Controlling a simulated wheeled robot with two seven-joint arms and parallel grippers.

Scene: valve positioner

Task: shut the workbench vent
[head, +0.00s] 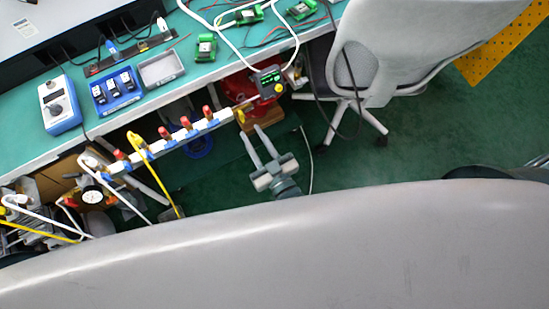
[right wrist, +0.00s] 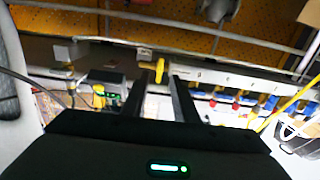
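A small yellow handle (head: 240,115) sits at the right end of the white manifold rail along the workbench's front edge. I take it to be the vent; it also shows in the right wrist view (right wrist: 160,68). My right gripper (head: 250,129) is open, its two fingers pointing at the rail from below. In the right wrist view the gripper (right wrist: 160,80) has the yellow handle between its fingertips, with a gap on each side. I cannot tell whether the handle is within finger depth or just beyond. My left gripper is not in view.
Several red-handled valves (head: 185,122) line the rail to the left. A dark positioner with a green display (head: 268,75) is close to the right of the handle. A grey chair (head: 415,45) stands further right. Hoses and a round gauge (head: 92,197) crowd the lower left.

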